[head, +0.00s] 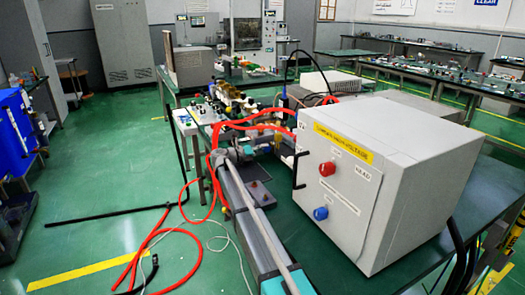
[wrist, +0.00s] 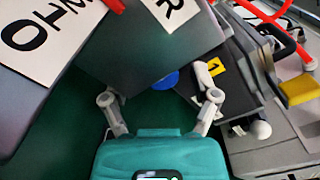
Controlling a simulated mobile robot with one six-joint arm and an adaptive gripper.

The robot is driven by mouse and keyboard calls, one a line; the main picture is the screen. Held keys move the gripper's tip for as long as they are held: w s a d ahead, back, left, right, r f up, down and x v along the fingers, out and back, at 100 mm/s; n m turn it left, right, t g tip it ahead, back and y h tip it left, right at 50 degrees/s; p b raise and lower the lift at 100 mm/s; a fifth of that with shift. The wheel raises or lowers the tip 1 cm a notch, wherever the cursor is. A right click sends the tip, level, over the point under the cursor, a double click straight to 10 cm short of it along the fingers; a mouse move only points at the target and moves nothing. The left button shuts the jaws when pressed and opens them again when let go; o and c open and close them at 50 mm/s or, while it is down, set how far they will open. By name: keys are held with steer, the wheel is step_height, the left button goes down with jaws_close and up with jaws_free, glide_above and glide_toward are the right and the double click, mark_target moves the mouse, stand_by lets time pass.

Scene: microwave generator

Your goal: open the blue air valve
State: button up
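In the wrist view my gripper (wrist: 160,97) has its two grey fingers spread wide, with nothing between them. A round blue part (wrist: 165,82) shows beyond the fingers, mostly hidden behind the edge of a grey box (wrist: 150,50). I cannot tell for certain that it is the blue air valve. In the head view a blue knob (head: 320,213) sits low on the front of a large light-grey cabinet (head: 400,150), below a red knob (head: 327,169). My arm reaches away to the left of this cabinet. Its gripper is hard to make out there.
In the wrist view a yellow tag marked 1 (wrist: 216,67) and a white-labelled box (wrist: 40,40) are close to the fingers. Red hoses (head: 165,235) lie on the green floor. A bench with fittings (head: 215,110) stands behind my arm. Floor at left is mostly open.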

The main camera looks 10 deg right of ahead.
steer(key=shift+a, duration=0.1)
steer(key=v, duration=1.1)
steer(key=shift+s+a, duration=0.15)
steer(key=shift+a, duration=0.2)
steer(key=shift+d+r, duration=0.1)
steer(key=shift+r, duration=0.05)
